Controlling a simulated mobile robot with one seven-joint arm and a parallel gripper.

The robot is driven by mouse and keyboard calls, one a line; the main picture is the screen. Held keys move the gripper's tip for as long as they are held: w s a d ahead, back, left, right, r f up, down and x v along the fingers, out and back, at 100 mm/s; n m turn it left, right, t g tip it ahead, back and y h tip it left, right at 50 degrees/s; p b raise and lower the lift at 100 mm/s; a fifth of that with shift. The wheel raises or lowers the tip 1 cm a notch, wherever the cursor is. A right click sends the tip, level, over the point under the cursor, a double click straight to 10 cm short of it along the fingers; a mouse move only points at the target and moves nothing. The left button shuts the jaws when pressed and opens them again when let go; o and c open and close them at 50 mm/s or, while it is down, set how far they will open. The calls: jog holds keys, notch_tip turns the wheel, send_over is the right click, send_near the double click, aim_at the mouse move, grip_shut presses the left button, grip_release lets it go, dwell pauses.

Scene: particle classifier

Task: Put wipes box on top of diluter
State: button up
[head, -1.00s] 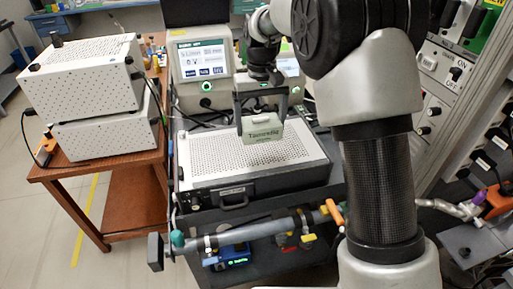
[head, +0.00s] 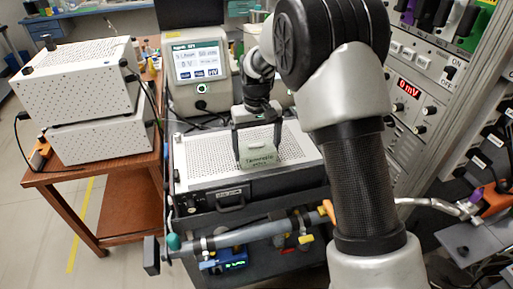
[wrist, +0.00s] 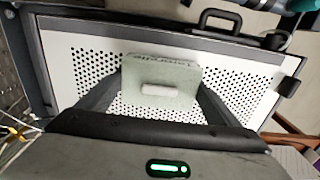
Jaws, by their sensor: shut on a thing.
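The wipes box (head: 258,159) is a small pale green box with dark lettering, held by my gripper (head: 258,146). The two dark fingers close on its left and right sides, and it looks upright. Below it is a dark case with a white perforated top (head: 205,155), which I take to be the diluter. In the wrist view the wipes box (wrist: 184,74) shows between the fingers, over the middle of the perforated top (wrist: 85,55). Its lower edge is at or very close to that surface; I cannot tell whether it touches.
A screened instrument (head: 198,72) stands behind the case. Two stacked white perforated boxes (head: 80,90) sit on a wooden table at left. A grey tube (head: 240,236) runs along the case's front. An instrument rack (head: 420,90) stands at right. The perforated top around the box is clear.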

aim_at(256, 147)
jog(key=o, duration=1)
jog(key=shift+f, duration=0.1)
jog(key=s+d+r+t+p, duration=0.1)
jog(key=s+d+r, duration=0.15)
jog(key=r, duration=0.65)
jog(key=s+d+r, duration=0.2)
jog(key=s+r, duration=0.1)
jog(key=r, duration=0.7)
jog(key=s+d+m+t, duration=0.1)
jog(key=s+d, duration=0.2)
jog(key=s, duration=0.4)
jog(key=s+d+r+m+t, duration=0.1)
jog(key=s+d, duration=0.3)
jog(key=s, duration=0.4)
jog(key=s+d+m+t, duration=0.1)
jog(key=s+d+t, duration=0.1)
jog(key=s, duration=0.6)
jog(key=shift+s+d+r+t, duration=0.1)
jog(key=shift+d+r+t, duration=0.05)
jog(key=shift+d, duration=0.25)
jog(key=shift+d+r+t, duration=0.1)
jog(key=shift+d+t, duration=0.05)
jog(key=shift+d, duration=0.2)
